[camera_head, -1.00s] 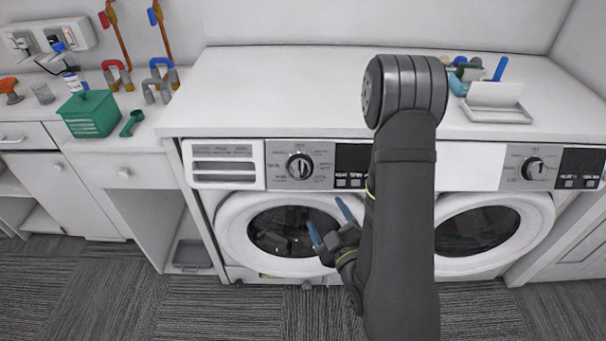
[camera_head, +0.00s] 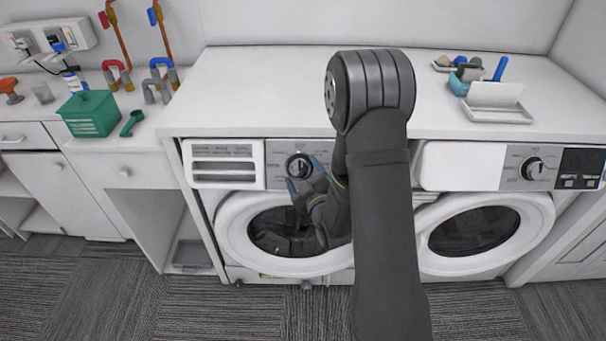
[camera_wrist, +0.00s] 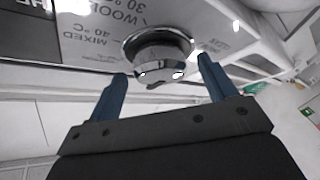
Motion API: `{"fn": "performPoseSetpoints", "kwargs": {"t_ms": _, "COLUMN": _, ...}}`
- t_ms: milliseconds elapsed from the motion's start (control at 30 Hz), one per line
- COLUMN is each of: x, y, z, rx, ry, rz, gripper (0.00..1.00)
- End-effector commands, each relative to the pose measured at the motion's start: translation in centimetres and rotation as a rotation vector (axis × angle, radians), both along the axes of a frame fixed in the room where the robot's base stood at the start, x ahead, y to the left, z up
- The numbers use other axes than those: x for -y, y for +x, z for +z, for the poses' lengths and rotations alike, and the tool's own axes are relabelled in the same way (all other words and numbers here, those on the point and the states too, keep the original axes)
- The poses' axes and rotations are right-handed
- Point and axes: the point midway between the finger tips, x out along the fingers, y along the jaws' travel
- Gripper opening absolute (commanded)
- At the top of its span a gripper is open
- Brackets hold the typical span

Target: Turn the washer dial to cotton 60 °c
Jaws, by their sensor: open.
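Upside-down lettering such as "WOOL 30 °C" and "MIXED 40 °C" shows on the panel (camera_wrist: 85,40). My arm hides the display beside the dial. I cannot tell which setting the dial points to.
A second washer (camera_head: 540,235) with its own dial (camera_head: 534,168) stands to the right. The white countertop (camera_head: 270,90) above is mostly clear. A white tray (camera_head: 497,115) and small items lie at its right. A green box (camera_head: 90,113) stands on the left counter.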

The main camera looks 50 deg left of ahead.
Motion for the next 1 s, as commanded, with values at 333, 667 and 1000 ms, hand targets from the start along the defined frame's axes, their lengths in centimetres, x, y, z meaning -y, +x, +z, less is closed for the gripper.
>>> {"fn": "performPoseSetpoints", "kwargs": {"t_ms": 333, "x": -0.05, "y": 0.03, "z": -0.02, "rx": 0.0, "ry": 0.0, "rz": 0.0, "gripper": 0.57}}
{"fn": "performPoseSetpoints", "kwargs": {"t_ms": 667, "x": -0.03, "y": 0.0, "z": -0.05, "rx": -0.006, "ry": 0.005, "rz": -0.004, "gripper": 0.33}}
{"fn": "performPoseSetpoints", "kwargs": {"t_ms": 1000, "x": -0.15, "y": -0.27, "z": -0.25, "rx": -0.102, "ry": 0.099, "rz": -0.071, "gripper": 0.33}}
